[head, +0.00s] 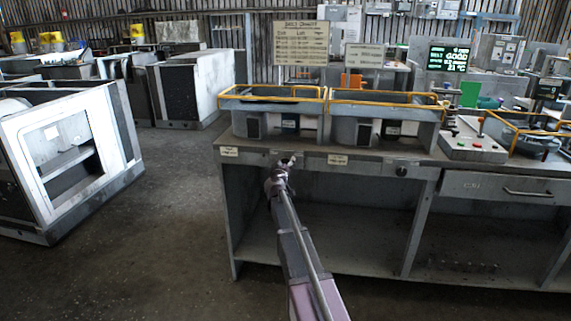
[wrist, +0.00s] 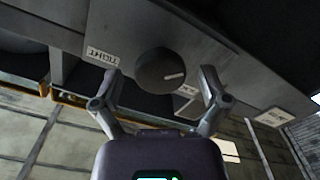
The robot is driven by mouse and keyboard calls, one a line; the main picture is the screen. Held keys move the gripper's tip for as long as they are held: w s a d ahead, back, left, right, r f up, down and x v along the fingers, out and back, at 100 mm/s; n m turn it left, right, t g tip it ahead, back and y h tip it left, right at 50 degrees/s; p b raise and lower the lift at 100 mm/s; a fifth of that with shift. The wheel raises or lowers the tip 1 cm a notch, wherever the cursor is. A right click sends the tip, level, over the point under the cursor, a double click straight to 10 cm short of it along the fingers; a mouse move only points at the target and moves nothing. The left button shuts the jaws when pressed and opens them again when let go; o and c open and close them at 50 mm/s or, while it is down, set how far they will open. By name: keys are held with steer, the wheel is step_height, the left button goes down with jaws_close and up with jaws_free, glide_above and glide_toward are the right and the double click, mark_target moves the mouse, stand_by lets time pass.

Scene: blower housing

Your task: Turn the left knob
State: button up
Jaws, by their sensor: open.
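The left knob (wrist: 160,71) is a round dark knob with a white pointer line, on the grey front panel of the workbench (head: 310,164). In the wrist view it appears between the two fingers of my gripper (wrist: 161,78), with a visible gap on each side. The fingers are open and seem not to touch it; the exact depth between them is hard to tell. In the head view my gripper (head: 283,166) is at the bench's front panel and hides the left knob. A second dark knob (head: 401,171) sits further right on the panel.
Small labels flank my gripper, one to the left (head: 229,151) and one to the right (head: 337,159). Yellow-railed bins (head: 272,105) stand on the bench top. A drawer (head: 510,189) is at the right. The floor left of the bench (head: 165,220) is clear.

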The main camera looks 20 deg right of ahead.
steer(key=v, duration=1.1)
steer(key=shift+s+a, duration=0.25)
